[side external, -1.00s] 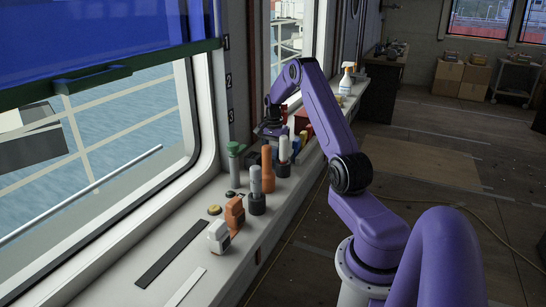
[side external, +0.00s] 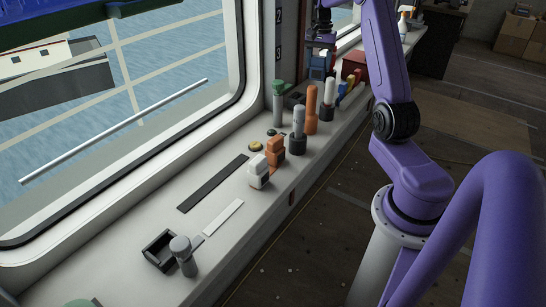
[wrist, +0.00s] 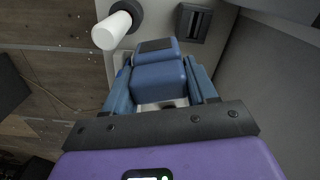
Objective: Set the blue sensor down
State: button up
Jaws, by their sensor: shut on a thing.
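The blue sensor (wrist: 158,78) is a blocky blue piece with a dark panel on one end, held between my gripper's (wrist: 160,92) two blue fingers in the wrist view. In the side view, my gripper (side external: 320,45) is at the top, above the far part of the window sill (side external: 225,185), with the blue sensor (side external: 319,65) under it. I cannot tell whether the sensor touches the sill. A dark slotted holder (wrist: 195,22) lies just beyond the sensor in the wrist view. The sensor's underside is hidden.
A white cylinder in a dark base (side external: 329,92) stands close to the sensor. Nearby are a green-topped grey post (side external: 278,105), an orange bottle (side external: 311,110) and a red box (side external: 355,65). An open black tray (side external: 160,250) is on the near sill. The window wall bounds the left.

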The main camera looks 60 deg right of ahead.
jog(key=a+r+n, duration=0.6)
jog(key=a+n, duration=0.4)
jog(key=n, duration=0.1)
jog(key=s+a+f+n, duration=0.1)
jog(key=a+f, duration=0.1)
jog(key=a, duration=0.5)
jog(key=s+a+f+n, duration=0.1)
jog(key=a+f, duration=0.1)
jog(key=a, duration=0.6)
jog(key=s+a+f+n, duration=0.1)
jog(key=a+f, duration=0.1)
jog(key=a, duration=0.6)
jog(key=shift+s+f+n, duration=0.1)
jog(key=shift+f+n, duration=0.25)
jog(key=shift+n, duration=0.05)
jog(key=shift+d, duration=0.1)
